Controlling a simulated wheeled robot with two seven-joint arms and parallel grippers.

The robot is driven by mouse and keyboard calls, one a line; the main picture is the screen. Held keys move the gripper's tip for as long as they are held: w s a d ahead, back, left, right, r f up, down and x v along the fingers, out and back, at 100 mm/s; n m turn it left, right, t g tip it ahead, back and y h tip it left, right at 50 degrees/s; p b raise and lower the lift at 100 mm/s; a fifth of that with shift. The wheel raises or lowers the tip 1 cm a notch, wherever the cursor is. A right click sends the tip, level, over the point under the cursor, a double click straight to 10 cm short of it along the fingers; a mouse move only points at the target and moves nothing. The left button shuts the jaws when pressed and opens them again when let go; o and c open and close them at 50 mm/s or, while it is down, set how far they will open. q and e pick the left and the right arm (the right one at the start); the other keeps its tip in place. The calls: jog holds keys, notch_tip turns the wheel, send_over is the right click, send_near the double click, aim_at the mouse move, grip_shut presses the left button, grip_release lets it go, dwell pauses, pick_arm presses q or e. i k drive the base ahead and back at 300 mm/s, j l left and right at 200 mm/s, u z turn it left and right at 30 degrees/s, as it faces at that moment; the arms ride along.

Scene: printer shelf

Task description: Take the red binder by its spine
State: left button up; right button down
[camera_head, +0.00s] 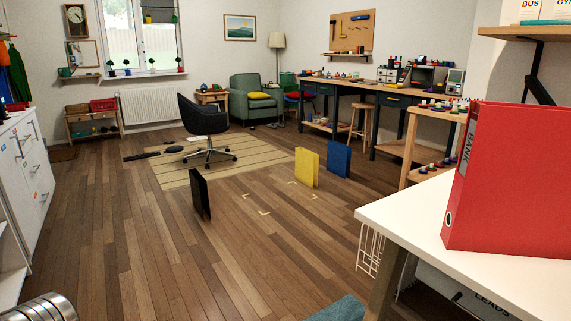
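The red binder (520,185) stands upright on the white desk top (400,205) at the right, close to my camera. Its narrow spine faces left and carries a white label (467,150) reading "BANK". Its broad red side faces me, and its right part runs out of the picture. Neither of my grippers shows in the head view, and nothing is seen touching the binder.
A black binder (201,193), a yellow binder (308,164) and a blue binder (339,159) stand upright on the wooden floor. An office chair (205,120) stands on the striped rug. A wooden shelf (530,33) hangs above the red binder. Mid-floor is mostly clear.

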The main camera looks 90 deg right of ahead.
aim_at(510, 194)
jog(key=z, duration=3)
